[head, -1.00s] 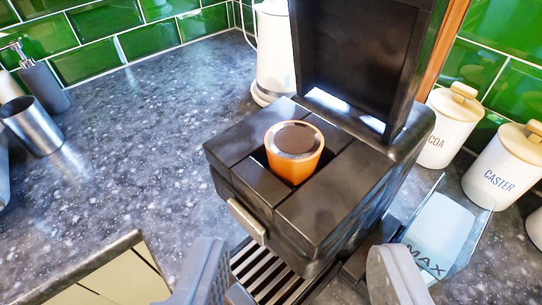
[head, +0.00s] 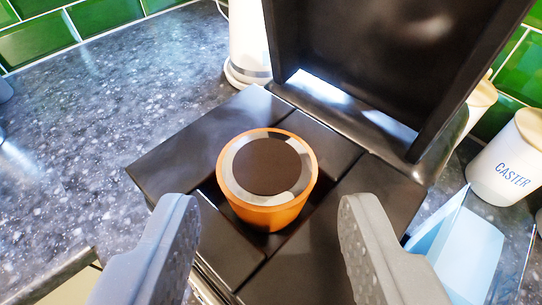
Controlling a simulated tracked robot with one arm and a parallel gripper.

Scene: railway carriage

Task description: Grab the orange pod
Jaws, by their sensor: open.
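The orange pod (head: 268,178) has an orange rim and side and a dark round top with a pale ring. It sits upright in a recess in the top of the black coffee machine (head: 165,165), with its upper part standing clear. The machine's lid (head: 385,60) is raised behind it. My gripper (head: 268,215) is open, with one grey finger to the left of the pod and one to the right. The fingers are nearer the camera than the pod, and I see no contact. The lower part of the pod is hidden in the recess.
A white kettle (head: 246,45) stands behind the machine. A white canister marked CASTER (head: 505,165) and a clear water tank (head: 465,240) are at the right. The speckled grey counter (head: 110,95) is mostly clear at the left.

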